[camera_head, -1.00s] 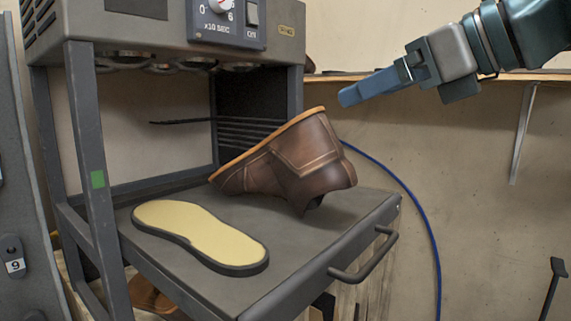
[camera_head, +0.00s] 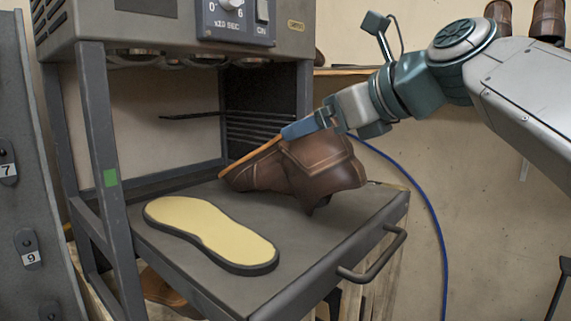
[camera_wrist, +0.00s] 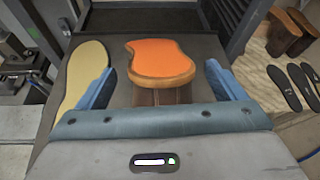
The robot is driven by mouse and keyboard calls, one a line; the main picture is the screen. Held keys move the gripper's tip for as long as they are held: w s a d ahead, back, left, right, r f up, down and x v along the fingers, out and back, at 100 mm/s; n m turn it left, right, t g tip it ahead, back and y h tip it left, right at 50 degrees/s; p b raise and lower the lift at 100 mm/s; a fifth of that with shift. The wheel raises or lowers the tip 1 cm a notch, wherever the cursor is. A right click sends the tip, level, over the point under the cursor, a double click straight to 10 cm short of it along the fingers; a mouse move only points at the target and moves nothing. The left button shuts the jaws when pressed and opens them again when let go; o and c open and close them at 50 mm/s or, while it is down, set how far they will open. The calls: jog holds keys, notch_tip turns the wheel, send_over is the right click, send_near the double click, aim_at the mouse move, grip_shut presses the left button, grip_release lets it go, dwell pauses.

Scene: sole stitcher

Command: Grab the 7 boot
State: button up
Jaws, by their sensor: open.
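A brown leather boot (camera_head: 325,172) rests tilted on the dark pull-out tray (camera_head: 330,240), its orange-edged face turned upward. In the wrist view this boot (camera_wrist: 160,55) shows its flat orange face between my two fingers. No number can be read on it. My gripper (camera_head: 292,131) is at the boot's upper edge in the head view and covers part of it. In the wrist view my gripper (camera_wrist: 157,82) is open, with one blue finger on each side of the boot and gaps showing. I cannot tell whether a finger touches it.
A yellow sole-shaped pad (camera_head: 212,232) lies left of the boot on the tray. The grey machine housing (camera_head: 200,30) and its posts stand above and around it. A handle (camera_head: 375,262) juts from the tray front.

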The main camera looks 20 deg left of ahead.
jog(key=c, duration=1.7)
jog(key=shift+o, duration=0.2)
jog(key=shift+r, duration=0.2)
